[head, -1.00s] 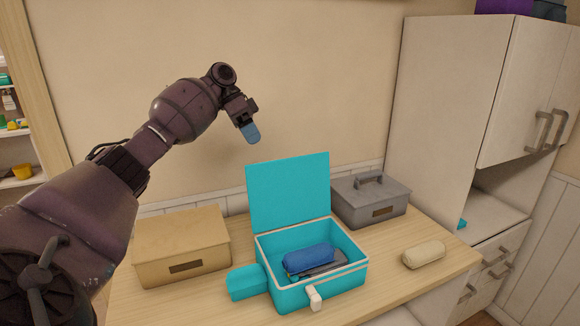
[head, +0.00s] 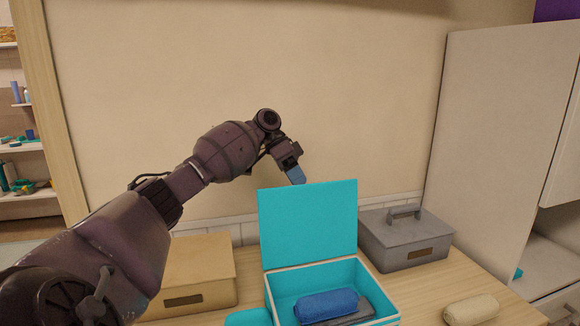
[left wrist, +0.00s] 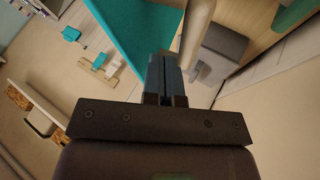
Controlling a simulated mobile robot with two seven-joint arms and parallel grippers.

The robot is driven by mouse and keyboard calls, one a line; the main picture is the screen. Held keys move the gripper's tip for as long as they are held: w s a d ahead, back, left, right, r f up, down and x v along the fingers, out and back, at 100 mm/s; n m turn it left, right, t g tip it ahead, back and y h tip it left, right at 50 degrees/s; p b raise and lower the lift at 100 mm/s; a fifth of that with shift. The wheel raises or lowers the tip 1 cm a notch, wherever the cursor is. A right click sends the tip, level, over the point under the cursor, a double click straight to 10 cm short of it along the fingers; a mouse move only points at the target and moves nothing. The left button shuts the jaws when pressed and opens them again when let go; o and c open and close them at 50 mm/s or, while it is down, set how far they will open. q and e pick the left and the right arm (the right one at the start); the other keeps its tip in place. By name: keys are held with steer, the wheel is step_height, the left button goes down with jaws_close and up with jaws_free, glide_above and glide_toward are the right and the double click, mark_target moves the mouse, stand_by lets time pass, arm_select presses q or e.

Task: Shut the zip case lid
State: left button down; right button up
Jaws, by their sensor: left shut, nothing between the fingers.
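The turquoise zip case (head: 283,284) stands on the wooden counter with its lid (head: 308,222) upright at the back. A blue roll-shaped pouch (head: 327,305) and a dark flat item lie inside it. My left gripper (head: 298,176) is shut and empty, with its blue fingertips just above the top edge of the lid, near its middle. I cannot tell whether they touch it. In the left wrist view the shut fingers (left wrist: 164,78) show beside the turquoise lid (left wrist: 140,35). My right gripper is out of view.
A tan box (head: 205,270) stands left of the case, behind my left arm. A grey box with a handle (head: 405,238) stands to the right. A cream roll (head: 471,310) lies at front right. A white cabinet (head: 490,150) stands on the right.

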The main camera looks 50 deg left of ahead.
arm_select(q)
steer(key=shift+x, duration=1.45)
